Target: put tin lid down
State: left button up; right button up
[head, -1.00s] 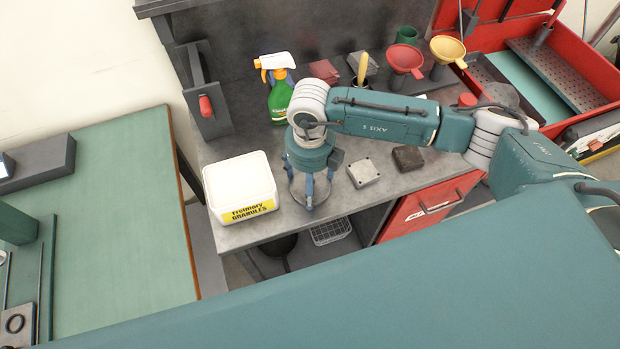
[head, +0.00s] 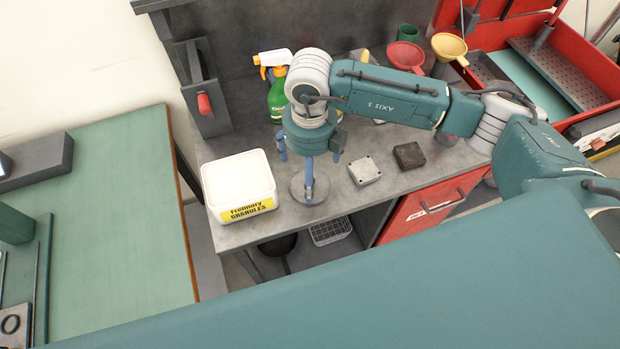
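The tin lid (head: 318,190), a round grey disc, lies flat on the grey workbench (head: 235,236) near its front edge, just right of the white tub. My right gripper (head: 309,165) comes down over it from above, its blue fingers spread apart. One finger overlaps the lid in this view and hides part of it; I cannot tell whether it touches. The lid appears to rest on the bench, not gripped. My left gripper is not in view.
A white granules tub (head: 238,184) stands close left of the lid. A pale metal block (head: 364,171) and a dark block (head: 408,155) lie to the right. A spray bottle (head: 277,98) and funnels (head: 405,56) stand behind. A green-topped table (head: 110,220) is at left.

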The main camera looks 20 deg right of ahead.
notch_tip(320, 180, up, 7)
jog(key=b, duration=0.1)
dwell(0.7)
